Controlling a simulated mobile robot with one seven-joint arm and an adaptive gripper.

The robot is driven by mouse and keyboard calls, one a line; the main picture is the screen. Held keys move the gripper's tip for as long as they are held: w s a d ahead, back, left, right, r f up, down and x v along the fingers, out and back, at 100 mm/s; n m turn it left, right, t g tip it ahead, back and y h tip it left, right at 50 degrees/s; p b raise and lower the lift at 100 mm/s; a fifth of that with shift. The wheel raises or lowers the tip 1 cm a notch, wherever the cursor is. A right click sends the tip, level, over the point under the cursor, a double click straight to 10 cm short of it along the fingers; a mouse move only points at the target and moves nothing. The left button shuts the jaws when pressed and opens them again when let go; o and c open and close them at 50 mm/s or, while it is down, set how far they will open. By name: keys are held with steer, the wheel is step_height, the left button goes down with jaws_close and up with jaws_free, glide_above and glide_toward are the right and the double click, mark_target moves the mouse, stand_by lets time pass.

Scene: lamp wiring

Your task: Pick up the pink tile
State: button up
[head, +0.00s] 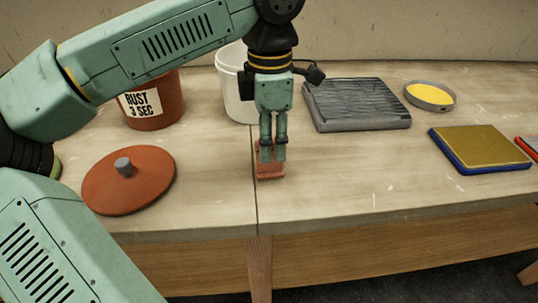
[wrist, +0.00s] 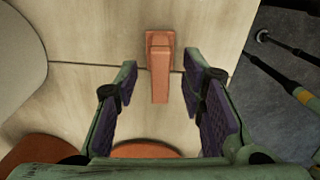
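The pink tile (wrist: 160,75) is a small salmon-pink piece that reads as a narrow upright strip with a wider part at its far end in the wrist view. In the head view the pink tile (head: 270,176) is on the table near the front edge, partly hidden behind my fingers. My gripper (head: 272,160) points down over it. In the wrist view my gripper (wrist: 161,64) is open, one finger on each side of the tile, with gaps between. No finger visibly touches it.
A rust-coloured lid (head: 128,185) with a grey knob lies left. A rust bucket (head: 155,108) and white bucket (head: 233,90) stand behind. A grey ribbed tray (head: 355,103), yellow-filled dish (head: 430,95) and blue-edged pad (head: 480,148) are right. Table right of the tile is clear.

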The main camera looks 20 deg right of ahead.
mark_target(273, 170)
steer(key=shift+f, duration=1.3)
steer(key=shift+c, duration=0.4)
jaws_close()
